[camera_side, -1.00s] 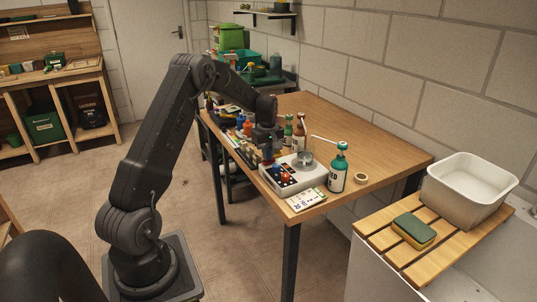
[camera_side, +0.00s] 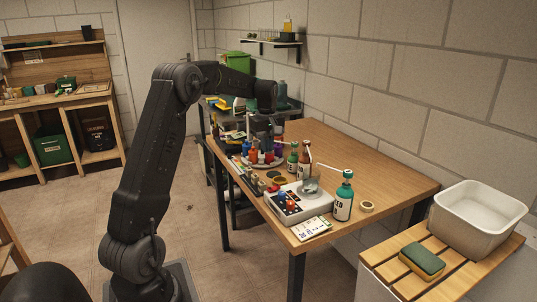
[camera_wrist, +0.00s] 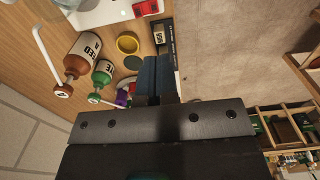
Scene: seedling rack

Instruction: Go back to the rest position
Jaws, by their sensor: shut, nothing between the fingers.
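My gripper (camera_side: 264,142) points down above the far part of the wooden table (camera_side: 385,165). It is raised clear of the white device (camera_side: 296,212) and holds nothing. In the wrist view its blue-grey fingers (camera_wrist: 155,78) are together. A group of small coloured bottles (camera_side: 262,157) stands below it in the side view. Whether the fingertips are close to these bottles is hard to tell.
A teal-capped bottle (camera_side: 343,197) and a tape ring (camera_side: 367,207) stand near the right edge. Brown and green pump bottles (camera_side: 305,158) stand behind the device. A white tub (camera_side: 478,222) and a sponge (camera_side: 421,262) sit on the slatted bench. The table's right part is bare.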

